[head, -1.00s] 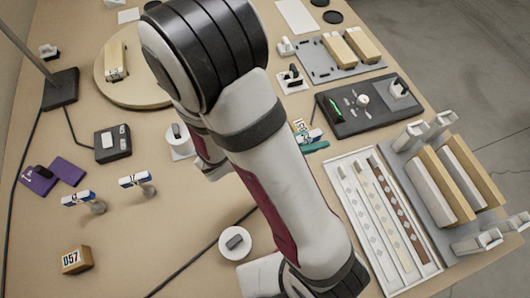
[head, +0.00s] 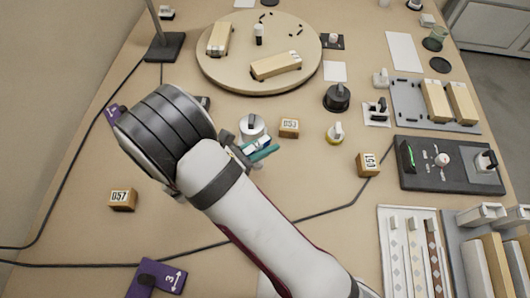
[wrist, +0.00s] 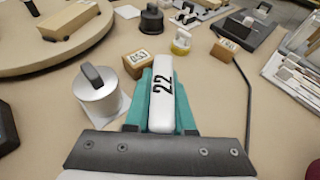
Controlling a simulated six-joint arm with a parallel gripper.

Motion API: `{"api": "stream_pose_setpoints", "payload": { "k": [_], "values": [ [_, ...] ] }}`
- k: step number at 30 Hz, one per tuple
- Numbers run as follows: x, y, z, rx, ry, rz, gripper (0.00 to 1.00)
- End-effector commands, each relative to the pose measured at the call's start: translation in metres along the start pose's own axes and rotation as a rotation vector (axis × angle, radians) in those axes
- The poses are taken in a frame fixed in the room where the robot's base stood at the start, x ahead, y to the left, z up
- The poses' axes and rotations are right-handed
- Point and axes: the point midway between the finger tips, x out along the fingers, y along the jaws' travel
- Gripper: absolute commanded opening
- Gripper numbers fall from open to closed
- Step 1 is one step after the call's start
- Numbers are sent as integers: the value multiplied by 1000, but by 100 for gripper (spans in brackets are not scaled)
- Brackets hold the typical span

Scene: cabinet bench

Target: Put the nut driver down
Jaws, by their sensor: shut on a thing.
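The nut driver (wrist: 161,95) shows in the wrist view as a white handle marked 22. It lies between the teal fingers of my gripper (wrist: 160,105), which is shut on it. Its far end points away from the wrist, and its working end cannot be made out. In the head view my gripper (head: 258,150) is mid-bench, just in front of a silver cylinder with a dark knob (head: 252,127); the arm and fingers hide most of the driver there. I cannot tell whether the driver touches the bench.
A wooden block marked 053 (head: 289,128), a yellow-based knob (head: 335,134) and a block marked 051 (head: 368,165) stand close by. A round board (head: 235,75) lies behind. A dark panel (head: 450,165) is at right.

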Motion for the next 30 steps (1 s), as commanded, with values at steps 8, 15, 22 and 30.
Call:
{"api": "stream_pose_setpoints", "payload": {
  "k": [8,15,22,30],
  "values": [
    [15,2,-38,0,1,-1,0],
    [15,1,-39,0,1,-1,0],
    [16,1,-40,0,1,-1,52],
    [15,1,-39,1,1,-1,52]
  ]
}}
